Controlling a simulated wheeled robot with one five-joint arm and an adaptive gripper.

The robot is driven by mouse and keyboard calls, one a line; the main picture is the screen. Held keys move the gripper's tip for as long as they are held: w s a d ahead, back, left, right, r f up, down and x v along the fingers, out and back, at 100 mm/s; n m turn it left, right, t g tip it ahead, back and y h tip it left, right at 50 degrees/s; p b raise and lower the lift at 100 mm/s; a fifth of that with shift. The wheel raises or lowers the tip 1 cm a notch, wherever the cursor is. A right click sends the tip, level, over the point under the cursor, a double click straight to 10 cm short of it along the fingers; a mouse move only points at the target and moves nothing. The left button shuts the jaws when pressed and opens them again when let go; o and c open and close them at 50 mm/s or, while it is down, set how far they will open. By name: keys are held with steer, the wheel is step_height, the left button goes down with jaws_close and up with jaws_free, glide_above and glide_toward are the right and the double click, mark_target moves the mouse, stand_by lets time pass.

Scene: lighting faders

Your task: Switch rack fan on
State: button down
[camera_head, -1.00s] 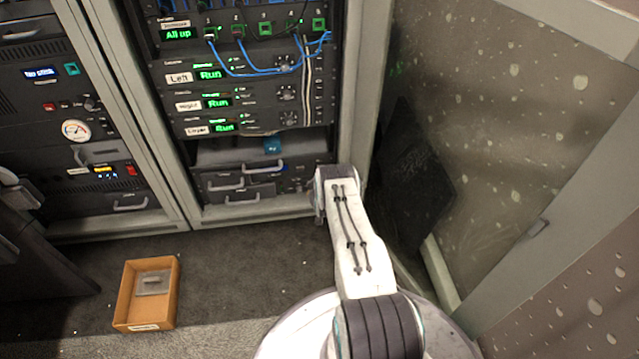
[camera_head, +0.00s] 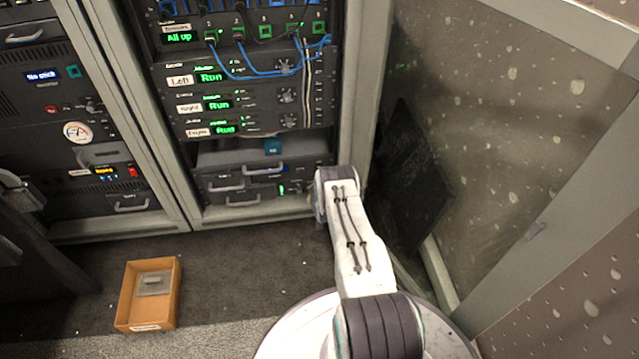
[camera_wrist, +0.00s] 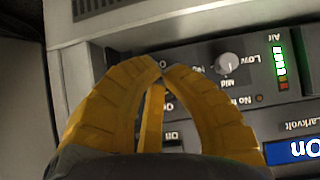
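In the head view the same green light (camera_head: 282,189) shows low in the middle rack, left of my arm; the fingers are hidden.
A blue display (camera_wrist: 295,150) reads On beside the panel. Drawer handles (camera_head: 226,187) stick out left of my arm. A cardboard tray (camera_head: 125,305) lies on the floor at left. A glass door (camera_head: 490,120) stands close on the right.

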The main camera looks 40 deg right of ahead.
steer(key=shift+s, duration=0.1)
steer(key=shift+s+a+f+p, duration=0.1)
steer(key=shift+s+a+p, duration=0.25)
steer(key=shift+s+p, duration=0.3)
steer(key=shift+s+a+f+p, duration=0.1)
steer(key=shift+s+a+p, duration=0.35)
steer(key=shift+s, duration=0.35)
steer(key=shift+s+a+f+p, duration=0.1)
steer(key=shift+s+a+p, duration=0.2)
steer(key=shift+s+p, duration=0.35)
steer(key=shift+s, duration=0.1)
